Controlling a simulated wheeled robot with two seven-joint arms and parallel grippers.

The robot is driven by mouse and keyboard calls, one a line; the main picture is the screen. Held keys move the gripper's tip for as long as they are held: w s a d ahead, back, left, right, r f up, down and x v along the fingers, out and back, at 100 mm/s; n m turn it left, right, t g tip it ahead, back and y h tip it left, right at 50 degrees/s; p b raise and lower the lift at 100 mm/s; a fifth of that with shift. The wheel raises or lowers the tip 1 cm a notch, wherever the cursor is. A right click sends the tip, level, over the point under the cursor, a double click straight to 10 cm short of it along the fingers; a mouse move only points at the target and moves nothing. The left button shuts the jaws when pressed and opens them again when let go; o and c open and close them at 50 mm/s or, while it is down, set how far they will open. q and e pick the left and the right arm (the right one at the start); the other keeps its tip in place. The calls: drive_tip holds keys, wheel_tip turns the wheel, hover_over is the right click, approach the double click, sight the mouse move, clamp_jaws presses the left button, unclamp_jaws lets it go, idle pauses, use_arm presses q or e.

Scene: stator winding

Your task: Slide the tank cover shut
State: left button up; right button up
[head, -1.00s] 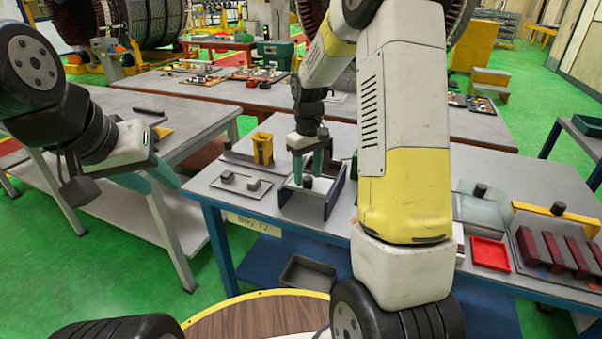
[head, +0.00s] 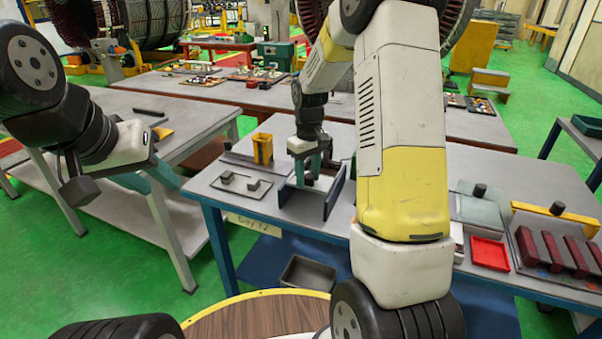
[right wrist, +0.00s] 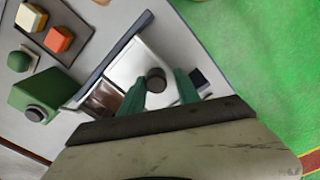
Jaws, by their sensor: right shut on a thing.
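The tank is a low box with dark blue side walls (head: 334,192) on the near table, partly behind my right arm. Its pale metal cover (right wrist: 130,64) carries a round black knob (right wrist: 155,80). A dark brown strip of the tank's inside (right wrist: 103,98) shows beside the cover in the right wrist view. My right gripper (head: 308,174) points down over the tank, its green fingers shut on the knob. The fingers also show in the right wrist view (right wrist: 160,92). My left gripper (head: 158,176) is off to the left, away from the tank; its finger gap is unclear.
A yellow holder (head: 262,149) and a plate with small grey blocks (head: 240,184) stand left of the tank. A green box (right wrist: 46,96) is close to the tank. A red tray (head: 490,253) and dark red blocks (head: 565,250) lie at the right.

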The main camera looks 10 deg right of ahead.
drive_tip(key=shift+w+d+f, duration=0.25)
drive_tip(key=shift+w+d, duration=0.7)
drive_tip(key=shift+w, duration=0.15)
drive_tip(key=shift+w+d+f, duration=0.2)
drive_tip(key=shift+w+d, duration=0.7)
drive_tip(key=shift+w, duration=0.25)
drive_tip(key=shift+w+d+f, duration=0.25)
drive_tip(key=shift+w+d, duration=0.7)
drive_tip(key=shift+w, duration=0.15)
drive_tip(key=o, duration=0.7)
drive_tip(key=r, duration=0.6)
drive_tip(key=shift+w+a+r, duration=0.2)
drive_tip(key=shift+w, duration=0.05)
